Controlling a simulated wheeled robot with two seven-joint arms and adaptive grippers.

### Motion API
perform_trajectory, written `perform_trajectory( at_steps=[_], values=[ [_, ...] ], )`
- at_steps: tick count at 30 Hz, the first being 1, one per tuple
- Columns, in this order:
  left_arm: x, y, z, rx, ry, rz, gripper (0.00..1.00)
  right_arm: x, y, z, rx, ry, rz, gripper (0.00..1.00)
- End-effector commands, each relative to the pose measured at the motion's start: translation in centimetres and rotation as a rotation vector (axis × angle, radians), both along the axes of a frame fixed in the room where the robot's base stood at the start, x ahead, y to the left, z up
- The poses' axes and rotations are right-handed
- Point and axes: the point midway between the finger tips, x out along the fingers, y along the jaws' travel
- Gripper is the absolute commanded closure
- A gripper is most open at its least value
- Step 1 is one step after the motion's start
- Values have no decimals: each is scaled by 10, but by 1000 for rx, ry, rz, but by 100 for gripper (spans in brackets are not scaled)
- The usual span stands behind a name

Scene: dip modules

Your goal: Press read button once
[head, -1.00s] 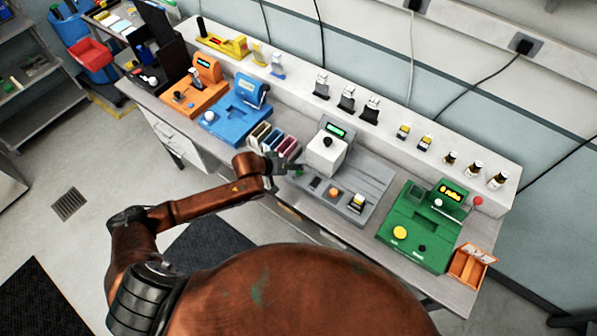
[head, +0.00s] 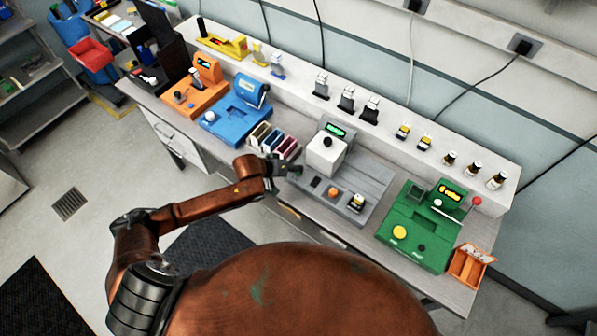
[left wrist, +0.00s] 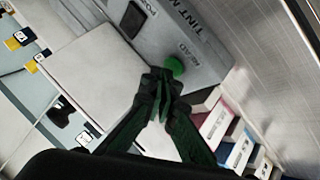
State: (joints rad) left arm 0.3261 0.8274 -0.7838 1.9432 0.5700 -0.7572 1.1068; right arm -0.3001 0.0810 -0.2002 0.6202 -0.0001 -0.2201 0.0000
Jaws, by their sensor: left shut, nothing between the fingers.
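The read button is a round green button (left wrist: 174,64) beside the "READ" label on the grey tint module (left wrist: 203,50). In the head view the grey module (head: 371,186) stands at the middle of the bench, and the green button (head: 299,169) shows at its left front corner. My left gripper (left wrist: 163,88) is shut and empty. Its fingertips are right at the green button and overlap its edge in the wrist view; I cannot tell whether they touch it. In the head view my left gripper (head: 284,168) is at the module's left front corner. My right gripper is not in view.
A blue module (head: 238,120) is farther left and a green module (head: 421,230) to the right.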

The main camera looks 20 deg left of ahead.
Motion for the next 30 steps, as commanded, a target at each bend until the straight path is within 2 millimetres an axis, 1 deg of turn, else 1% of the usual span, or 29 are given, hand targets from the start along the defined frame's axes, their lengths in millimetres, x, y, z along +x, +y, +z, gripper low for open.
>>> perform_trajectory(
  at_steps=[15,23,30],
  values=[
    [0,0,-6,-1,0,1,100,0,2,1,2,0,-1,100],
    [0,0,-7,-1,1,0,100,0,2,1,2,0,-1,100],
    [-1,0,-1,0,2,0,100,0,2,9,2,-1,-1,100]
  ],
)
